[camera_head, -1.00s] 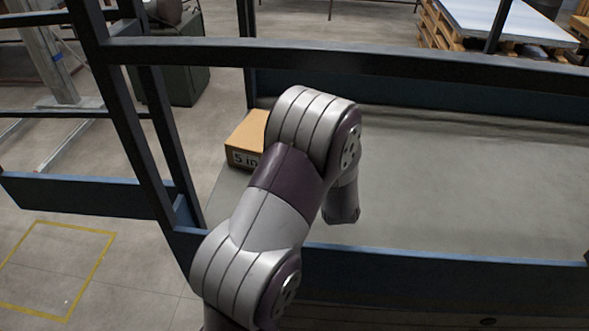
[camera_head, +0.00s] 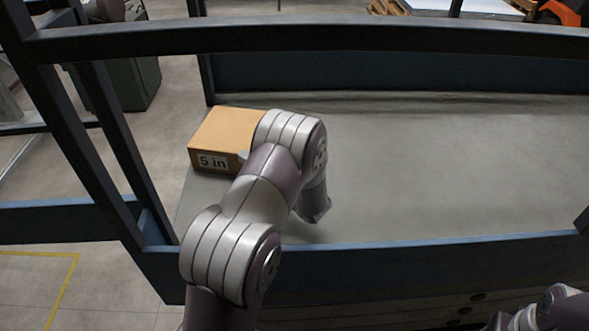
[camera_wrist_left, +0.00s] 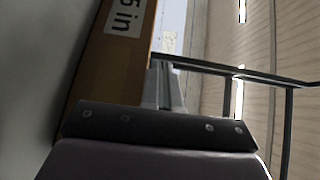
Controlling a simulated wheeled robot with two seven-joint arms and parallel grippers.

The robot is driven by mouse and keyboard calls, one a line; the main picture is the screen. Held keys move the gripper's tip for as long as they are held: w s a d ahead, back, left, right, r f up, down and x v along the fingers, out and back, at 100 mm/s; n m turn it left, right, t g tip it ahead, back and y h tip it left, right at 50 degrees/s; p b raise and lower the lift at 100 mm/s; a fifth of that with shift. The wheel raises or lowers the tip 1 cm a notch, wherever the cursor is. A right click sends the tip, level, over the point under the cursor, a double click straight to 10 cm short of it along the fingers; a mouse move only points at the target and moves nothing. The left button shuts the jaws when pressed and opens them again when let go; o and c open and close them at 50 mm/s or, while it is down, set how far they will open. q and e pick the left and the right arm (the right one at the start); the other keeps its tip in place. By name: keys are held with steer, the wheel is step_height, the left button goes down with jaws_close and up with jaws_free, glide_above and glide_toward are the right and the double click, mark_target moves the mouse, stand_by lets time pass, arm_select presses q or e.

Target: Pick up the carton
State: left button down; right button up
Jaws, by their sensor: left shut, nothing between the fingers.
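The carton (camera_head: 232,130) is a closed brown box with a white "5 in" label on its front face. It rests at the left end of the grey tabletop, and my left arm hides its right part. In the left wrist view the carton (camera_wrist_left: 92,75) stands upright along the left, with its label turned sideways. My left gripper (camera_wrist_left: 165,88) is shut and empty beside the carton's label side; I cannot tell if it touches. In the head view my left gripper is mostly hidden behind my arm. My right gripper is out of view.
A dark blue frame with a near rail (camera_head: 450,245) and an upper bar (camera_head: 330,40) surrounds the table (camera_head: 440,165). Posts stand at the left. The tabletop right of my left arm is clear. A green cabinet (camera_head: 135,80) stands on the floor behind.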

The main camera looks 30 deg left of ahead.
arm_select(q)
steer(key=w+d+p, duration=0.3)
steer(key=w+d, duration=0.3)
steer(key=d, duration=0.4)
steer(key=f, duration=0.3)
steer(key=f+p, duration=0.1)
steer(key=shift+d+f, duration=0.25)
steer(key=shift+f, duration=0.1)
steer(key=shift+s+a+r+p, duration=0.1)
steer(key=shift+a+p, duration=0.15)
steer(key=shift+p, duration=0.2)
steer(key=shift+a, duration=0.15)
steer(key=shift+s, duration=0.15)
